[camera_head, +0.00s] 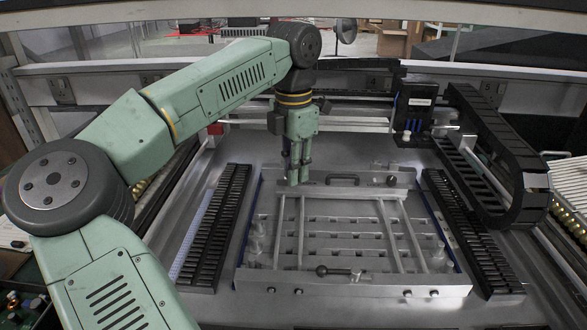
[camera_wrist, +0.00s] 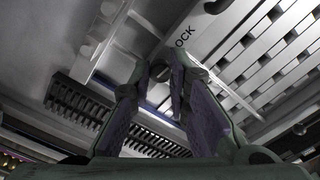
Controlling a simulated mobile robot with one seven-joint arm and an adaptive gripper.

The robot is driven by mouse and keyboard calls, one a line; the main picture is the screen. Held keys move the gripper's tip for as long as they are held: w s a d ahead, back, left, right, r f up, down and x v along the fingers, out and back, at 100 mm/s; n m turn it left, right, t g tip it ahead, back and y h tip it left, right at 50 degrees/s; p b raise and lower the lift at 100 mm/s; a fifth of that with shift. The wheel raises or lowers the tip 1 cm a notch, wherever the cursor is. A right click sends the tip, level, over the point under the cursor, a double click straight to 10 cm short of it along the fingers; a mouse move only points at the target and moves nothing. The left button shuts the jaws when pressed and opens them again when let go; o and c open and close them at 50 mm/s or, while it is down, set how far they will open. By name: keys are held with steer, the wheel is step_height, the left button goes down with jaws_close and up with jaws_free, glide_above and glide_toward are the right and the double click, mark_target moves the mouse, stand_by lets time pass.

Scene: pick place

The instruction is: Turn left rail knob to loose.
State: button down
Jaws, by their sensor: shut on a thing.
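My gripper (camera_head: 298,180) points down at the back left corner of the metal rail frame in the head view. In the wrist view, my gripper's two fingers (camera_wrist: 157,76) close around a small, round, dark knob (camera_wrist: 160,70), the left rail knob, at their tips. The fingers hide most of the knob, and its turn position cannot be told. Lettering reading "OCK" shows on the plate beside it. In the head view the knob is hidden behind my fingertips.
The rail frame (camera_head: 352,284) lies between two black slotted strips (camera_head: 214,228) (camera_head: 473,232). A black handle (camera_head: 343,177) sits on its back bar, close right of my gripper. A black lever (camera_head: 337,271) sits at the front. A black cable chain (camera_head: 505,170) stands at right.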

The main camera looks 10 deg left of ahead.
steer(key=shift+n, duration=0.6)
steer(key=c, duration=1.5)
jaws_free()
steer(key=shift+r, duration=0.15)
step_height(320, 180, up, 12)
steer(key=shift+f, duration=0.1)
